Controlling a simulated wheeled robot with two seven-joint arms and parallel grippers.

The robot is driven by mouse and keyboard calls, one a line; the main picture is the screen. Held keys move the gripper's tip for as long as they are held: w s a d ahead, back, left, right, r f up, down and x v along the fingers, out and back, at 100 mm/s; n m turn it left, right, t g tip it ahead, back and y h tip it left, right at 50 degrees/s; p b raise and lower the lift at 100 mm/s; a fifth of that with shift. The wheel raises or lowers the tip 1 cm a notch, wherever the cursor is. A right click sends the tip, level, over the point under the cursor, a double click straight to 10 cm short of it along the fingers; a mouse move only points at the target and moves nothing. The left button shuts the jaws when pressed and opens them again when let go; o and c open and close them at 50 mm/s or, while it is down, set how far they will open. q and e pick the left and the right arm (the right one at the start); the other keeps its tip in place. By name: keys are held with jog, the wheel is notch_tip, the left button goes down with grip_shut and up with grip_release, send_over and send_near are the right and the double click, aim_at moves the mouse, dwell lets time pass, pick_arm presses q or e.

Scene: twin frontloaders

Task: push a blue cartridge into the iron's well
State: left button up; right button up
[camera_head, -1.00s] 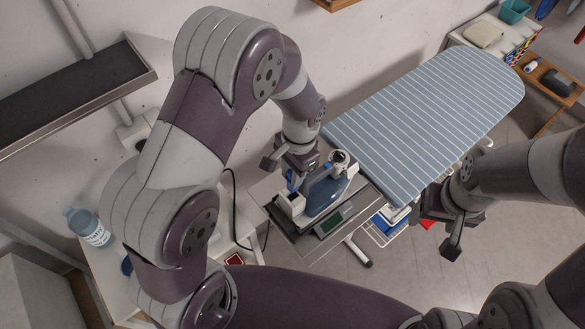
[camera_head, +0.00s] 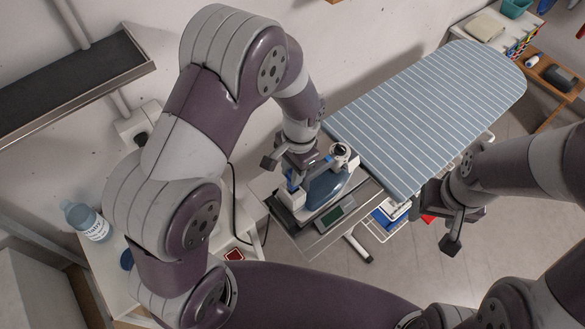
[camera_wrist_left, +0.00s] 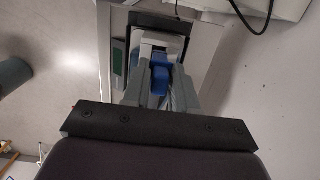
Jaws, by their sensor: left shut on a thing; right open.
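The iron (camera_head: 330,186), white and dark blue, stands on the metal rest at the near end of the ironing board. My left gripper (camera_head: 295,172) is over the iron's near-left end. It is shut on a blue cartridge (camera_wrist_left: 160,78), which shows between its fingers in the left wrist view, right at the iron's white end (camera_wrist_left: 163,42). The fingers hide most of the cartridge and the well, so I cannot tell how deep it sits. My right gripper (camera_head: 450,222) is open and empty, apart from the iron, to the right of the board's near end.
The striped ironing board (camera_head: 430,115) reaches to the upper right. A small device with a green display (camera_head: 333,215) sits in front of the iron. A labelled bottle (camera_head: 86,221) stands at the left. A wire basket (camera_head: 384,226) hangs below the board.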

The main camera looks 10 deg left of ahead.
pick_arm(q)
jog(key=shift+p, duration=0.35)
dwell(0.7)
jog(key=shift+f+b, duration=1.95)
jog(key=shift+f, duration=0.85)
jog(key=o, duration=0.9)
jog(key=shift+o, duration=0.2)
jog(key=shift+r, duration=0.25)
jog(key=r, duration=0.2)
jog(key=r+b, duration=0.1)
jog(key=r, duration=0.2)
jog(key=r+b, duration=0.1)
jog(key=r, duration=0.2)
jog(key=shift+w+d, duration=0.35)
jog(key=shift+w, duration=0.05)
notch_tip(320, 180, up, 4)
jog(key=shift+w+d+r, duration=0.1)
jog(key=shift+w+d, duration=0.05)
